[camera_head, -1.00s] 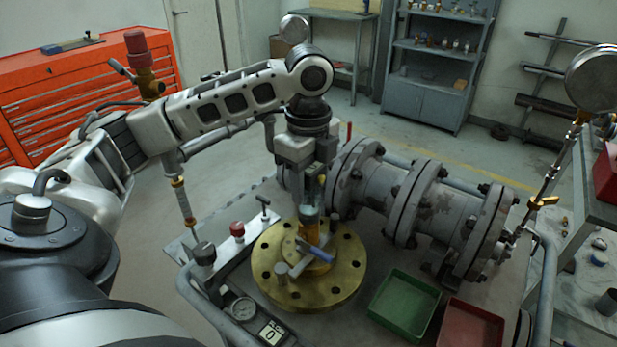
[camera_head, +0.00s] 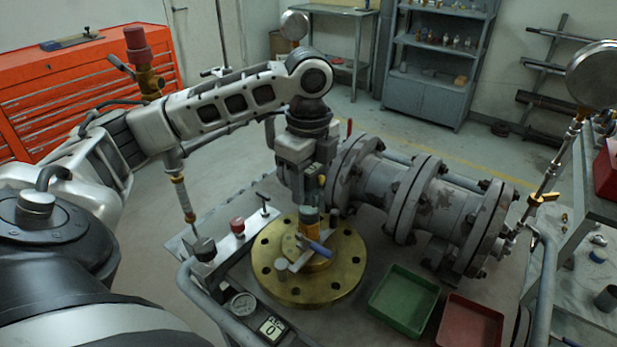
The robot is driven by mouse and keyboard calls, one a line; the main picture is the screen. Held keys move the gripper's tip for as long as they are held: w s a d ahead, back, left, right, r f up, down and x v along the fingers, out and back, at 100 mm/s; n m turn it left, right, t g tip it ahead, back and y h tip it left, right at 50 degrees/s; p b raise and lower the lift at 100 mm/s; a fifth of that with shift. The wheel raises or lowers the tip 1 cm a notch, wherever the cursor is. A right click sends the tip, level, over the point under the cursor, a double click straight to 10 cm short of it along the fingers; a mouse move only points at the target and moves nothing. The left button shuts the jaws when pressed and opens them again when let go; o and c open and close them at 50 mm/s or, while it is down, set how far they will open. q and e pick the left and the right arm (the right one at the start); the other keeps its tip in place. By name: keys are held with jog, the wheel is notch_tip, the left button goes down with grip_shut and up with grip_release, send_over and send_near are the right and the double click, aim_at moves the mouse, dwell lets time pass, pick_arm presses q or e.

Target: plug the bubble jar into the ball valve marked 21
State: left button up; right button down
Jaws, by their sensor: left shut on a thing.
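My left gripper (camera_head: 313,190) points down over the brass flange and is shut on the small bubble jar (camera_head: 309,217), which has a dark band and amber contents. The jar is upright, directly above or touching the fitting at the middle of the brass flange; I cannot tell whether it is seated. A ball valve with a blue handle (camera_head: 316,247) lies on the flange just below the jar. No number 21 is legible on it. The gripper fingers hide the jar's upper part. My right gripper is not in view.
The round brass flange (camera_head: 275,283) stands on the bench beside a large flanged pipe (camera_head: 385,190). A green tray (camera_head: 404,300) and a red tray (camera_head: 470,325) sit to the right.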

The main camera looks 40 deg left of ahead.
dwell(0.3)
pick_arm(q)
jog(key=o, duration=1.7)
jog(key=shift+r, duration=4)
